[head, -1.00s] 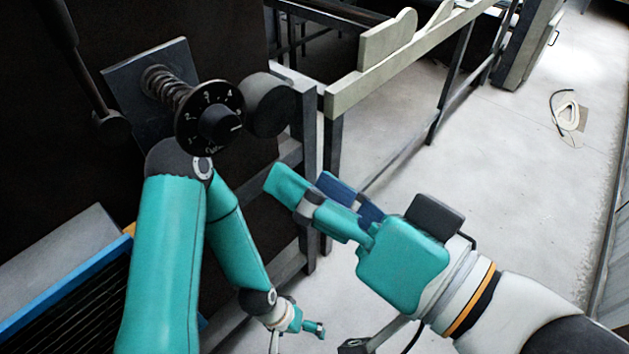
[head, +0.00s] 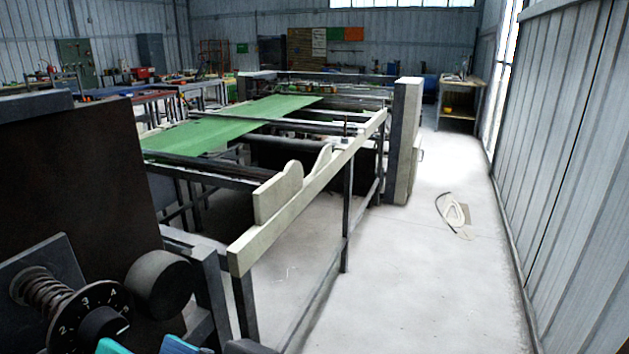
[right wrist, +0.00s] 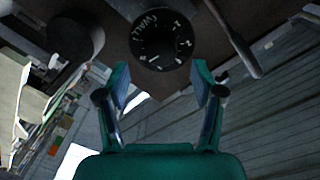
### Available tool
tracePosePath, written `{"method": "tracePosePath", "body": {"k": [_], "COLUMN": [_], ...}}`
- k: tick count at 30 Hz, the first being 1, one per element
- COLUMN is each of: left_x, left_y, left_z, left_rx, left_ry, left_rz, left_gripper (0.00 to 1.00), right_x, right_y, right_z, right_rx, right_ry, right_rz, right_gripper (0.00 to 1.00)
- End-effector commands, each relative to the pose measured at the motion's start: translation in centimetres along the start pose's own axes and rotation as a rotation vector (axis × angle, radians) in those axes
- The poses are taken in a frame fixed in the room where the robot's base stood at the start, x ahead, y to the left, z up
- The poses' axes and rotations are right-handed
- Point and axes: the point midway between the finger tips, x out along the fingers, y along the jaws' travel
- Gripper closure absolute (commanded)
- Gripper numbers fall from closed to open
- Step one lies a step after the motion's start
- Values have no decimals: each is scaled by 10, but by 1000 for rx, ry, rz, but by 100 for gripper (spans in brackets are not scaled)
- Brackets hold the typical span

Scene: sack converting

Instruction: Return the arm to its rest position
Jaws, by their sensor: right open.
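In the head view a black round dial (head: 95,318) with white numbers sits at the lower left, with a coiled spring (head: 42,288) behind it on a dark plate. Teal and blue tips of a gripper, apparently my right one, just show at the bottom edge (head: 150,346). In the right wrist view my right gripper (right wrist: 160,85) has its two fingers wide apart with nothing between them. The dial (right wrist: 160,42) shows beyond the fingertips, apart from them. My left gripper is in neither current view.
A black cylindrical knob (head: 160,284) is right of the dial. A pale rail (head: 310,195) on dark posts runs away beside a machine with green sheet (head: 225,125).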

Motion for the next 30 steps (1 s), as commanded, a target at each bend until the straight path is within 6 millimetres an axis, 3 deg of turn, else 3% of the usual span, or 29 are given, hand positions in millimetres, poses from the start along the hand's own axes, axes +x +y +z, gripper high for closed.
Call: {"method": "tracePosePath", "body": {"k": [3, 10, 30], "left_x": [0, 0, 0], "left_y": [0, 0, 0], "left_z": [0, 0, 2], "left_rx": [0, 0, 1], "left_ry": [0, 0, -7], "left_rz": [0, 0, 2], "left_gripper": [0, 0, 0], "right_x": [21, 42, 42], "right_y": [0, -1, 1], "right_z": [2, 2, -4], "right_rx": [0, 0, -10], "right_ry": [-3, -2, 3], "right_rz": [0, 0, 6], "right_gripper": [33, 33, 33]}}
